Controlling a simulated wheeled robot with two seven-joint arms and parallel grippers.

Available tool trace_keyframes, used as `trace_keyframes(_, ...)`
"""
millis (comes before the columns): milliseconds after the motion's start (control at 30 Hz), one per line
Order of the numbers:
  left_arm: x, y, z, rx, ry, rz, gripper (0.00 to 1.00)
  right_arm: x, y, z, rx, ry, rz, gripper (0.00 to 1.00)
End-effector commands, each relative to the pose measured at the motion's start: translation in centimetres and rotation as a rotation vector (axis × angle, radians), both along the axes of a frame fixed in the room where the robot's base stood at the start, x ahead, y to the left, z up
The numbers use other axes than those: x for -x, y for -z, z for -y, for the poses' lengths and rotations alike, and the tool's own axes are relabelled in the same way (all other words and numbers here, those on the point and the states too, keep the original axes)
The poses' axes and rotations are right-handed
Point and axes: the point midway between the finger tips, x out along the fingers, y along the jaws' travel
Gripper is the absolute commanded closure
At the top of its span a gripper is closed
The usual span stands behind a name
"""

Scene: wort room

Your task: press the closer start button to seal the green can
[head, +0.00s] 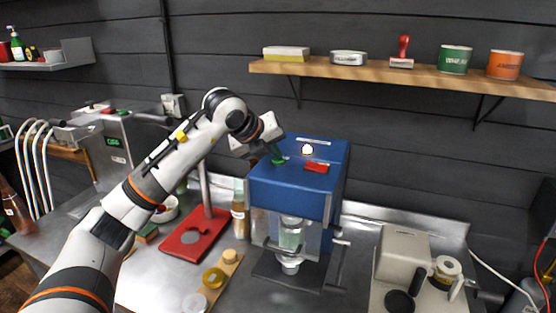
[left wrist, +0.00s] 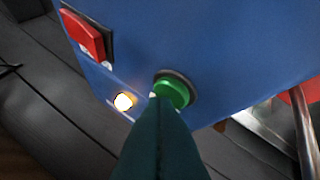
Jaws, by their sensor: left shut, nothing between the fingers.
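The blue closer (head: 262,188) stands on the steel bench. Its green start button (left wrist: 173,90) is round, in a dark ring, and shows large in the left wrist view. My left gripper (head: 277,158) is shut and empty, with its dark fingertips at the button. In the left wrist view the fingertips (left wrist: 160,104) overlap the button's lower edge; I cannot tell if they touch or press it. In the head view the fingers mostly hide the button. A pale green can (head: 290,238) stands inside the closer behind a clear guard. My right gripper is out of view.
A red button (head: 316,168) and a lit lamp (head: 307,149) sit on the closer's top beside the green button. A red stand (head: 193,236) is to the left, a beige machine (head: 403,246) to the right. A wooden shelf (head: 400,76) runs above.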

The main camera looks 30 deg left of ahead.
Motion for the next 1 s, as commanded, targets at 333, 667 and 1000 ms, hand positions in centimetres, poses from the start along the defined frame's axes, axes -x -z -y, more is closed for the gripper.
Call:
trace_keyframes(333,0.0,0.2,0.0,0.0,0.0,-0.003,1.0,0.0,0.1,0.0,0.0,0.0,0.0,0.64)
trace_keyframes(667,0.0,-1.2,0.0,0.0,0.001,-0.002,1.0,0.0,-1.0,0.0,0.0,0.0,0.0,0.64)
trace_keyframes(1000,0.0,-1.4,0.0,0.0,0.001,-0.002,1.0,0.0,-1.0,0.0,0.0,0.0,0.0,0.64)
